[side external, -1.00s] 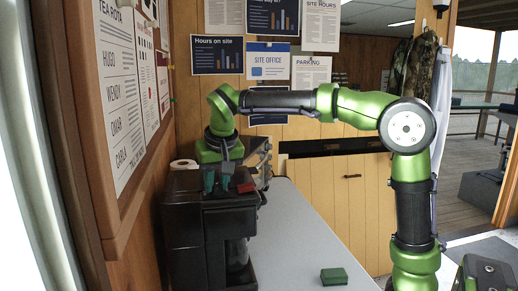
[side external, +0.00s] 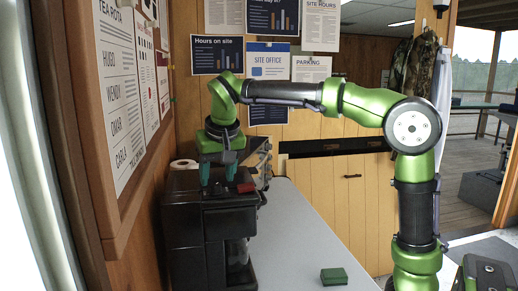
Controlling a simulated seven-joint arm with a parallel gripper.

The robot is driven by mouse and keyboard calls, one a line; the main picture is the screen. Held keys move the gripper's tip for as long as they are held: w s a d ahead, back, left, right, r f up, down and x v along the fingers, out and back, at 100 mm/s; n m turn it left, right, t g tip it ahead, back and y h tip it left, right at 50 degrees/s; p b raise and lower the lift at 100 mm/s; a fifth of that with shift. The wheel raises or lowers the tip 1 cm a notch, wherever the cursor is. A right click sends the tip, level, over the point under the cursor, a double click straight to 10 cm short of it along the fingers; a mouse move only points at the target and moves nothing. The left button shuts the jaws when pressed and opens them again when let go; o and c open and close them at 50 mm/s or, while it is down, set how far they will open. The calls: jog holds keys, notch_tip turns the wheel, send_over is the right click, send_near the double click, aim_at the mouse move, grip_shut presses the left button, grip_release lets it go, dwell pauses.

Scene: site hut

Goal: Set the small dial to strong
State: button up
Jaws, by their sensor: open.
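A black coffee machine (side external: 186,228) stands on the grey worktop against the left wall. My gripper (side external: 218,178) is above the machine's top, pointing down, with its two teal fingers apart and nothing seen between them. The fingertips are close to the top surface; I cannot tell whether they touch it. A small red piece (side external: 245,187) shows on the machine's top, just right of the fingers. I cannot make out the small dial or its markings; it may be hidden by the fingers or too small to see.
A green block (side external: 333,276) lies on the worktop (side external: 300,235) at the front right. A paper roll (side external: 183,164) and a metallic appliance (side external: 262,165) stand behind the machine. The wall with a notice board is close on the left. The middle of the worktop is clear.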

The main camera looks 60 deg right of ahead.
jog(key=v, duration=1.4)
jog(key=shift+r, duration=0.2)
jog(key=s+f+t+y, duration=0.1)
jog(key=s+f, duration=0.3)
jog(key=f, duration=0.3)
jog(key=s+a+f+n+t+y, duration=0.1)
jog(key=s+f, duration=0.4)
jog(key=f, duration=0.3)
jog(key=s+a+f+n+t+y, duration=0.1)
jog(key=s+f+y, duration=0.1)
jog(key=s+f, duration=0.3)
notch_tip(320, 180, down, 3)
jog(key=shift+r, duration=0.1)
